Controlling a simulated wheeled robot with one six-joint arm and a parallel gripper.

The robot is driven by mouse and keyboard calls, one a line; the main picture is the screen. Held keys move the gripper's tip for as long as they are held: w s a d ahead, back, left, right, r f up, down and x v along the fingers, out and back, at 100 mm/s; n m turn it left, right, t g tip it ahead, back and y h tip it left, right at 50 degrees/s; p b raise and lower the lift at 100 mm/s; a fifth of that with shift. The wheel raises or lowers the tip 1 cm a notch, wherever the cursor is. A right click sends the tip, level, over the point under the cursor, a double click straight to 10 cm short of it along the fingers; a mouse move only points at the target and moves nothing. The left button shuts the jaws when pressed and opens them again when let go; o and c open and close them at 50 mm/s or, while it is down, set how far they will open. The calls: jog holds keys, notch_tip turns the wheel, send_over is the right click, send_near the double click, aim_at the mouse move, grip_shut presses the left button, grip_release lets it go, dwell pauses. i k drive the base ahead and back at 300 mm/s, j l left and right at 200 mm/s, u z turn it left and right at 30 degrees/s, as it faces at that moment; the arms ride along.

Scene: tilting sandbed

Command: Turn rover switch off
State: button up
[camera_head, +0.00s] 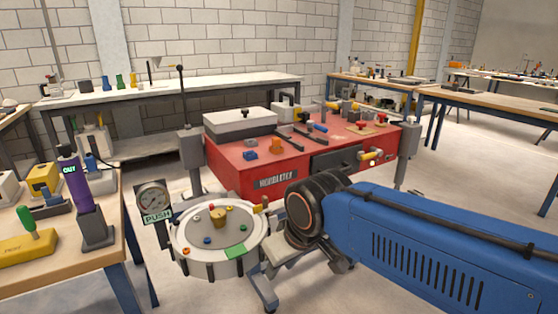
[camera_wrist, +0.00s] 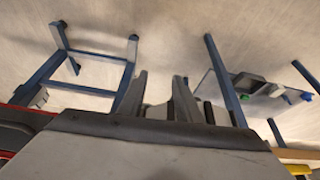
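A red machine (camera_head: 235,168) with a dark nameplate stands in the middle of the head view. A yellow knob or handle (camera_head: 371,155) sticks out at the right of its front, beside a dark panel (camera_head: 336,159). I cannot tell which part is the rover switch, and no rover is clearly recognisable. My blue arm reaches in from the right, and its wrist hangs in front of the machine. My gripper (camera_wrist: 160,82) shows in the wrist view with its two fingers apart and nothing between them. It points at open floor and table legs and touches nothing that I can see.
A round white drum (camera_head: 246,265) with small coloured parts on top stands close to my wrist. A pressure gauge (camera_head: 153,198) marked PUSH is beside it. A wooden bench (camera_head: 100,248) with tools is at the left. A long table (camera_head: 210,84) stands behind.

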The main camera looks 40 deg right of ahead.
aim_at(361, 124)
jog(key=z, duration=1.4)
